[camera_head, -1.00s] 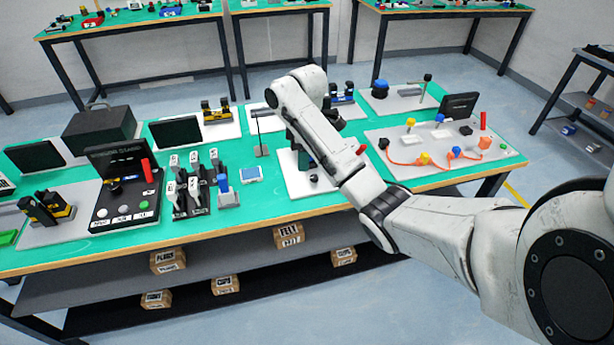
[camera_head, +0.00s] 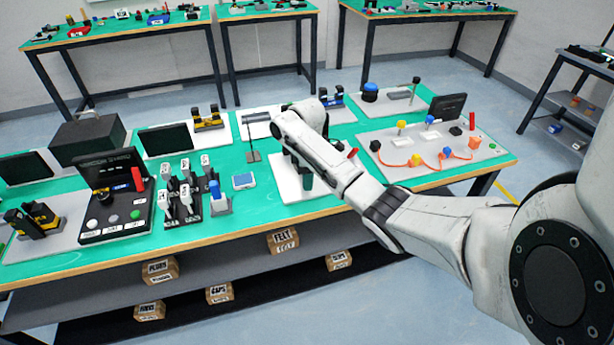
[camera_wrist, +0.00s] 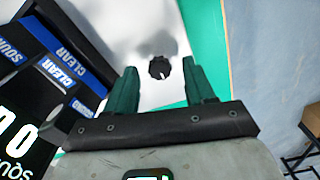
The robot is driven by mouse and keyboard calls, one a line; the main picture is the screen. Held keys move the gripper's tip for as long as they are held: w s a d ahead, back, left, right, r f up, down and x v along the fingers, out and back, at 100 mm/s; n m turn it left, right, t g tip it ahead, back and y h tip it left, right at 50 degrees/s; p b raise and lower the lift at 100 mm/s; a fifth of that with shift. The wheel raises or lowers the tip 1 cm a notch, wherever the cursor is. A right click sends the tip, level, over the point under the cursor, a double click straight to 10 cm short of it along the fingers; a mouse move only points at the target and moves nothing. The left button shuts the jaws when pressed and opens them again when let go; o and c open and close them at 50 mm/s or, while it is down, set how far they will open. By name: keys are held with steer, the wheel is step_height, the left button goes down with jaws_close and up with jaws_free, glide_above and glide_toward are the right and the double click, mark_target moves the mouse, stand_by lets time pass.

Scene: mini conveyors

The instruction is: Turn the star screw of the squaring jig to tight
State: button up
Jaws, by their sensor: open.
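The squaring jig's white base plate (camera_head: 287,190) lies on the green table, largely behind my arm in the head view. In the wrist view the plate (camera_wrist: 110,22) fills the upper middle. The small black star screw (camera_wrist: 159,68) stands on it near the right edge. My gripper (camera_wrist: 159,76) is open, with one green finger on each side of the screw as seen in the wrist view. No contact shows, and I cannot tell the height gap. A dark block with blue CLEAR labels (camera_wrist: 62,72) is at the left. In the head view my gripper (camera_head: 306,178) is over the plate's front.
A grey board with coloured knobs and an orange cable (camera_head: 425,158) lies to the right. A blue-topped device (camera_head: 215,195) and a row of black-and-white switches (camera_head: 183,195) stand to the left. The table's front edge (camera_head: 250,222) is close to the plate.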

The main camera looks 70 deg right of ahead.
steer(key=shift+f, duration=0.2)
jaws_close()
stand_by(0.5)
